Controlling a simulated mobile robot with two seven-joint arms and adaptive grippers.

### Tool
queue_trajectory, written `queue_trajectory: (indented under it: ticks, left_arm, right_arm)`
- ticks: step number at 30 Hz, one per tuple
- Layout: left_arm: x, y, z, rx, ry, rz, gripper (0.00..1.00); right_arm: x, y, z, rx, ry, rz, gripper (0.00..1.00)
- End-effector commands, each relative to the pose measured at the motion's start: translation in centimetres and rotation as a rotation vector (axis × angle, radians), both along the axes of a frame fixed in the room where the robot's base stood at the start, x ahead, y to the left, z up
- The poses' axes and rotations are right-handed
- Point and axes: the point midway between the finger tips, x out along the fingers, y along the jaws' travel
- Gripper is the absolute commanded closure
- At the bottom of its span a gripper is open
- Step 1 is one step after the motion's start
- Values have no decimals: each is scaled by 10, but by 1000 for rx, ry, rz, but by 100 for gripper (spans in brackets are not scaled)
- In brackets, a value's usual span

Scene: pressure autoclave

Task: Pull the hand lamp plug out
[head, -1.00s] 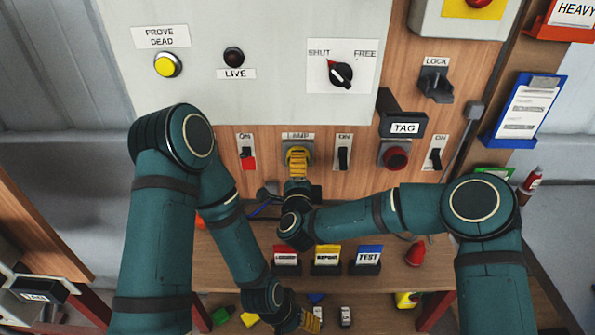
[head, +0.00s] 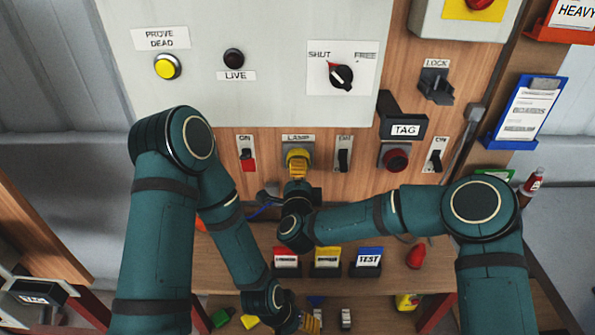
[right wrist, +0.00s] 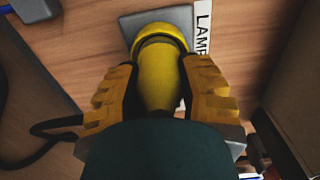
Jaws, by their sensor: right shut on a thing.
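The yellow hand lamp plug (head: 298,155) is at the grey socket plate (right wrist: 183,15) beside the LAMP label (head: 298,138). In the right wrist view the plug (right wrist: 157,82) points at the socket, its wide yellow collar against or very close to the plate. I cannot tell how deep it sits. My right gripper (head: 298,172) is shut on the plug, with one yellow ribbed finger on each side in the right wrist view (right wrist: 160,90). My left gripper (head: 310,322) is low, near the picture's bottom edge. Its fingers barely show, and their opening is unclear.
Switches (head: 343,158) flank the socket, and a red round socket (head: 396,159) is to the right. The TAG holder (head: 404,127) juts out at upper right. Below stand card holders (head: 327,258) on a wooden shelf (head: 400,277). A dark cable (right wrist: 50,130) runs left of the plug.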

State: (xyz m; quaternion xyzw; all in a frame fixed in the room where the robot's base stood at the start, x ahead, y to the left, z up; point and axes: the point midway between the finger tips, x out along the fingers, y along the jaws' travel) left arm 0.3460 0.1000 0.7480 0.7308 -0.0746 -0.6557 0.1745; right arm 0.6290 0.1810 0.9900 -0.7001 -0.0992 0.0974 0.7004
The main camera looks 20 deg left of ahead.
Motion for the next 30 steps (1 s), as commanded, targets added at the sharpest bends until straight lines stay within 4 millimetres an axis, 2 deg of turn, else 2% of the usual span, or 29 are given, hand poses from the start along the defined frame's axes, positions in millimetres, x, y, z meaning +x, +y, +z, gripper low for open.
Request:
queue_trajectory:
  ticks: [10, 30]
  left_arm:
    - [0, 0, -1, 0, 0, 0, 36]
    - [0, 0, -13, 0, 0, 0, 36]
  right_arm:
    - [-5, -1, -1, 0, 1, 2, 100]
    - [-51, -14, -1, 0, 1, 3, 100]
